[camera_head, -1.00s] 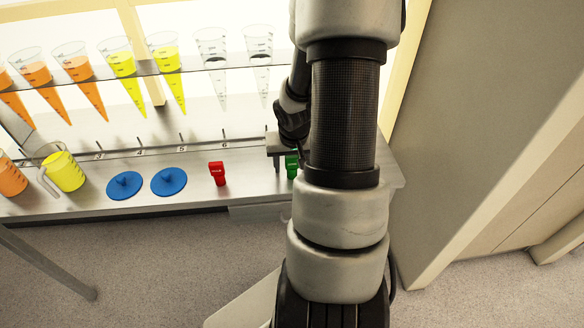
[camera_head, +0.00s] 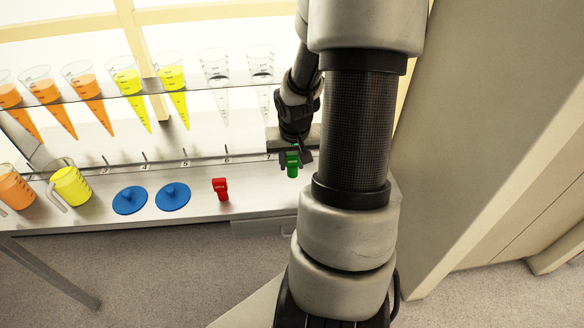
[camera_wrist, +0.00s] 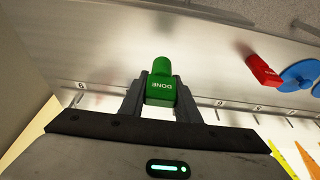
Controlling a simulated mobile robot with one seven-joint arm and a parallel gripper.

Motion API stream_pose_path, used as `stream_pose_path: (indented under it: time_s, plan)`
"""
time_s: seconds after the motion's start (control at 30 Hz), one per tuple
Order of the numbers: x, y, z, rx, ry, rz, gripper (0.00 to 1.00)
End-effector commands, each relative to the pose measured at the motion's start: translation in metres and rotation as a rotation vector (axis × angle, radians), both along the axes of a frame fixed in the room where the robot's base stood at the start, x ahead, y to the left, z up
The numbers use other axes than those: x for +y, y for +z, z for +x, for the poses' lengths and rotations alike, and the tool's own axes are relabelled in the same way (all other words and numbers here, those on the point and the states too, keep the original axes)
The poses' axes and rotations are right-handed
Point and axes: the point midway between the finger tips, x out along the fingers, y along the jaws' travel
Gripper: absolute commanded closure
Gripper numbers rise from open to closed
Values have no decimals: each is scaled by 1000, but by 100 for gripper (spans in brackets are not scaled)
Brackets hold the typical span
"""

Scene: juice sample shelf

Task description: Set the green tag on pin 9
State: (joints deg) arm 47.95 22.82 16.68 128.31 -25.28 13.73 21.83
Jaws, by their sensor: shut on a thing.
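My gripper (camera_wrist: 154,95) is shut on the green tag (camera_wrist: 161,84), with one finger on each side of it. The tag reads "DONE", upside down in the wrist view. In the head view the green tag (camera_head: 292,164) hangs in the fingers just above the bench, near the numbered pin strip. In the wrist view the label at the left (camera_wrist: 80,86) looks like an upside-down 9, to the left of the tag. Its pin is hard to make out. In the head view my arm hides that end of the strip.
A red tag (camera_head: 220,189) stands on the bench left of my gripper. Two blue discs (camera_head: 172,197) and beakers of yellow juice (camera_head: 72,186) and orange juice (camera_head: 15,189) are farther left. A rack above holds several cones (camera_head: 170,88). A tall panel (camera_head: 480,130) stands at right.

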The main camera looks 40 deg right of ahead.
Motion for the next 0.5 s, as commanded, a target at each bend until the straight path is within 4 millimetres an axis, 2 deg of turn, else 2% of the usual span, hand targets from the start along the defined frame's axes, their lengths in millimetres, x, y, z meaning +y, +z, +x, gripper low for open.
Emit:
stream_pose_path:
  time_s: [0.03,0.17,0.27,0.37,0.5]
  plan:
    - [-1,13,0,-2,-1,-2,92]
    - [-8,25,5,0,0,-1,92]
    - [-30,31,17,0,1,-2,92]
    - [-66,35,34,1,5,-2,92]
    - [-131,36,51,2,6,-2,92]
